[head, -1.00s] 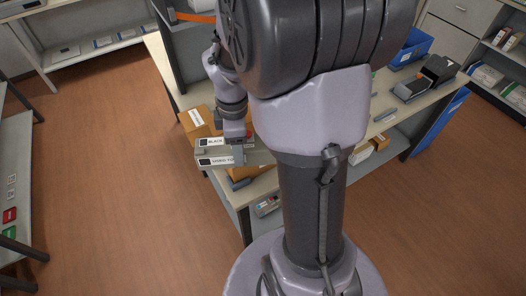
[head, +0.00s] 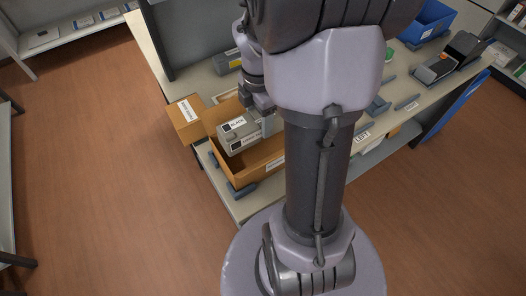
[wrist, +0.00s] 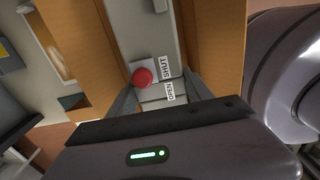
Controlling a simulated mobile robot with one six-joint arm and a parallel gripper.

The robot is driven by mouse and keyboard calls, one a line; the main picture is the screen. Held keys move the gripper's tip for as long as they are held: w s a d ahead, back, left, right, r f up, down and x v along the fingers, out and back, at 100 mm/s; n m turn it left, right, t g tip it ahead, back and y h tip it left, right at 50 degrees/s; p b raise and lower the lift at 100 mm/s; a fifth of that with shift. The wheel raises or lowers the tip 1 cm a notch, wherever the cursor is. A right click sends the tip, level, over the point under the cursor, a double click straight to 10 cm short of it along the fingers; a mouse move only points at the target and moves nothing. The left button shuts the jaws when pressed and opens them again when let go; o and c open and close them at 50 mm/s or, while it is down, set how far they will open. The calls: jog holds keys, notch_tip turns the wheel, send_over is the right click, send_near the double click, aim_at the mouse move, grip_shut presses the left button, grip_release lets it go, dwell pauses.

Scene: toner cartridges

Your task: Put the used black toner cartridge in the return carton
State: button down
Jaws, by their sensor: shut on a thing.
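The black toner cartridge is a grey box with a "BLACK" label (head: 236,126); in the wrist view its grey body (wrist: 145,40) carries a red knob and "SHUT" and "OPEN" labels. My gripper (head: 267,124) is shut on its end; the fingers show in the wrist view (wrist: 160,97). The return carton (head: 254,165) is an open brown box at the table's near left corner. The cartridge is within the carton's opening, with brown walls on both sides. Whether it touches the bottom is hidden.
A brown box flap or smaller carton with a white label (head: 187,118) sits at the left of the carton. A grey cartridge with a yellow label (head: 228,62) lies behind. A blue bin (head: 428,22) stands at the back right. My arm hides the table's middle.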

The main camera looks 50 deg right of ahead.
notch_tip(320, 180, down, 14)
jog(key=b, duration=0.5)
jog(key=shift+r, duration=0.25)
jog(key=shift+c, duration=2.1)
grip_release()
notch_tip(320, 180, up, 12)
jog(key=p, duration=0.5)
jog(key=shift+r+p, duration=0.25)
jog(key=shift+p, duration=0.15)
jog(key=a+r+m, duration=0.2)
jog(key=a, duration=0.1)
jog(key=a+r+m+t, duration=0.1)
jog(key=a+r+m, duration=0.1)
jog(key=a+r, duration=0.1)
jog(key=a+r+m+t, duration=0.1)
jog(key=a+r+m, duration=0.2)
jog(key=a, duration=0.1)
jog(key=shift+w+r, duration=0.15)
jog(key=shift+w, duration=0.15)
jog(key=s+a+r+m+t+y, duration=0.1)
jog(key=s+a+r+m+t, duration=0.1)
jog(key=a+m, duration=0.4)
jog(key=s+a+r+m+t+y, duration=0.1)
jog(key=s+a+r+m, duration=0.3)
jog(key=s+a+m, duration=0.2)
jog(key=shift+a+r+m+t, duration=0.35)
jog(key=shift+a+m+t, duration=0.05)
jog(key=shift+a, duration=0.7)
